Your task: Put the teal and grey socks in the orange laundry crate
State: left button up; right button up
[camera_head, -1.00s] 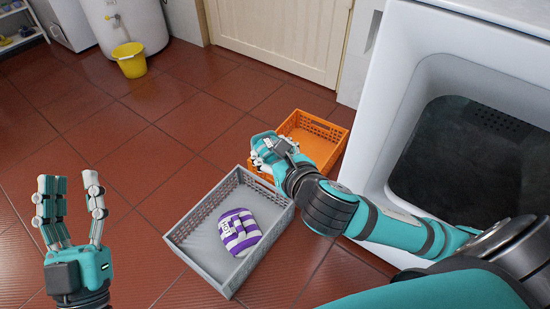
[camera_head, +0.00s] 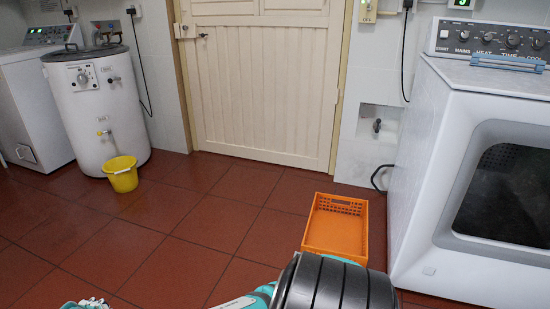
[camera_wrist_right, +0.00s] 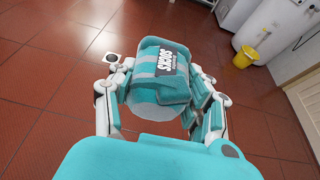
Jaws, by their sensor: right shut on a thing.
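The teal and grey socks (camera_wrist_right: 160,72), a rolled bundle with a dark label, are in my right gripper (camera_wrist_right: 160,95) in the right wrist view. Its fingers are closed around both sides of the bundle, with red floor tiles below. The orange laundry crate (camera_head: 335,246) stands on the floor in the head view, left of the white machine; the part of its inside that shows is empty.
A white dryer (camera_head: 425,200) stands close to the crate's right. A yellow bucket (camera_head: 121,174) sits by the white boiler (camera_head: 98,95) at the left. A cream door (camera_head: 265,80) is behind. The tiled floor left of the crate is clear.

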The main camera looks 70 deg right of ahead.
aim_at(337, 226)
jog(key=i+z, duration=0.3)
jog(key=i, duration=0.15)
jog(key=i+j+z, duration=0.1)
jog(key=i+z, duration=0.2)
jog(key=i, duration=0.15)
jog(key=i+j+z, duration=0.3)
jog(key=i, duration=0.15)
jog(key=i+j+z, duration=0.3)
jog(key=i, duration=0.15)
jog(key=i+l+z, duration=0.6)
jog(key=i+z, duration=1.25)
jog(key=i+l+z, duration=0.55)
jog(key=i+z, duration=0.2)
jog(key=i, duration=0.2)
